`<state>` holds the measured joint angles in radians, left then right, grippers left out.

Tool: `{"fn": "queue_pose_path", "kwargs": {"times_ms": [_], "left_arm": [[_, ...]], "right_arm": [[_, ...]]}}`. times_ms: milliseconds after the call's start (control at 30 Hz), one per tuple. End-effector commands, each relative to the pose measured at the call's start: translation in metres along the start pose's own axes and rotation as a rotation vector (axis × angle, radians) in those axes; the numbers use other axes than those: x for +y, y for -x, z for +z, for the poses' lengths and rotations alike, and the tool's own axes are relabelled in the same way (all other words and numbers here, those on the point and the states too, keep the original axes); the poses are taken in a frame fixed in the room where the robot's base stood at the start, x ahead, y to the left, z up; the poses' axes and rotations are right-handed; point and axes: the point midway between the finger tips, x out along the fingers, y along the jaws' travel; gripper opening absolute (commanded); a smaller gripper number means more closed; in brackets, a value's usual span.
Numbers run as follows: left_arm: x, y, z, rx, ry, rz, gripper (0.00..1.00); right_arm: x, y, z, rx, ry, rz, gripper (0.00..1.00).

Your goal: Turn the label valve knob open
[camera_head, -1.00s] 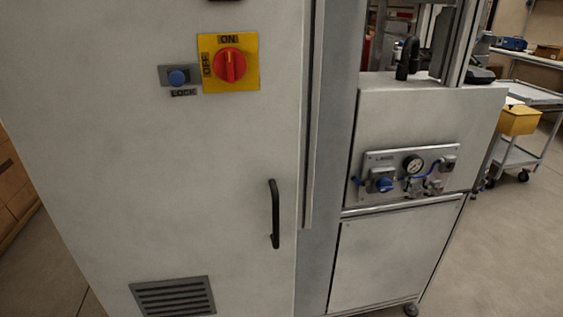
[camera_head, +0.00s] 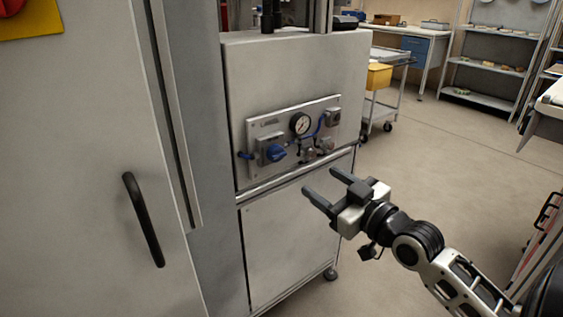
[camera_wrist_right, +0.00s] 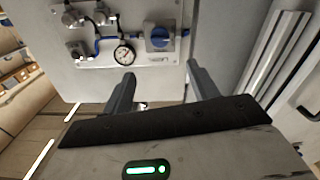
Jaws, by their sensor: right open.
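The blue valve knob (camera_head: 276,152) sits on the left part of a grey valve panel (camera_head: 262,126) on the front of the machine cabinet. A round gauge (camera_head: 300,124) is to its right. My right gripper (camera_head: 318,190) is open and empty, below and to the right of the knob, apart from the panel. In the right wrist view the blue knob (camera_wrist_right: 158,40) shows upside down beyond the open fingers (camera_wrist_right: 160,82), between them across the picture. My left gripper is not in view.
A tall cabinet with a black handle (camera_head: 143,219) stands at the left. A trolley with a yellow bin (camera_head: 379,76) is behind the machine. Shelves (camera_head: 492,62) stand at the back right. The floor right of the machine is mostly clear.

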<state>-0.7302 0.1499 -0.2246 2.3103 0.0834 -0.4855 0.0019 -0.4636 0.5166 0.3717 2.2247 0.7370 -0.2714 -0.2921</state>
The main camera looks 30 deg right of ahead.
Motion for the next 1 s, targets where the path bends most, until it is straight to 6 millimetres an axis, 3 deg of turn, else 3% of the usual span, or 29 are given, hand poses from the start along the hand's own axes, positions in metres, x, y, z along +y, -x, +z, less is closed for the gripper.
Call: {"fn": "queue_pose_path", "kwargs": {"times_ms": [600,800,1000], "left_arm": [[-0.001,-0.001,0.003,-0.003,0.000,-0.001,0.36],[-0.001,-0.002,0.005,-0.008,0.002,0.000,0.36],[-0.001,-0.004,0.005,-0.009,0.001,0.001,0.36]], "right_arm": [[-0.001,-0.117,-0.001,0.000,-0.002,0.000,0.59],[-0.001,-0.136,0.001,-0.002,-0.002,0.000,0.59],[-0.001,-0.140,0.001,-0.004,-0.001,-0.001,0.59]]}}
